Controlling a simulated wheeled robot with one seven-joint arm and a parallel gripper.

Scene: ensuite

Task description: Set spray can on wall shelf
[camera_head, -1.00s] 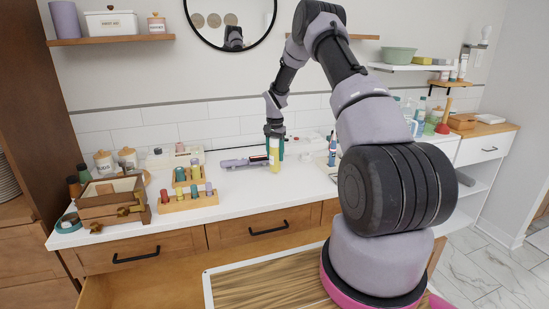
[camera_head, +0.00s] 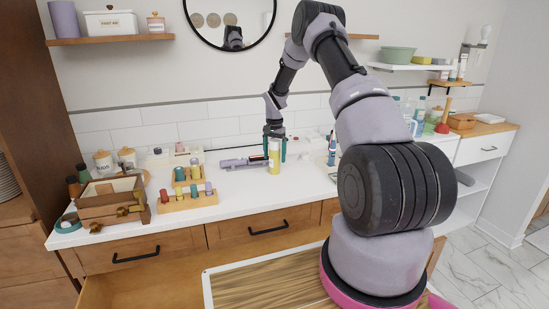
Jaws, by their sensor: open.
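A slim yellow can with a pale top (camera_head: 274,158), which looks like the spray can, stands upright on the white counter (camera_head: 240,183). My gripper (camera_head: 275,148) points down at it, open, with one teal finger showing on each side of the can. I cannot tell whether the fingers are around the can or just behind it, and no grip shows. A wooden wall shelf (camera_head: 112,40) at the upper left holds a purple canister, a white box and a jar. Another wooden wall shelf (camera_head: 362,37) is partly hidden behind my arm.
A grey tool (camera_head: 243,163) lies just left of the can. A tiered rack of small bottles (camera_head: 187,200) and a wooden box (camera_head: 112,205) stand farther left. A white wall shelf (camera_head: 395,67) at right holds a green bowl. A drawer is open below the counter.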

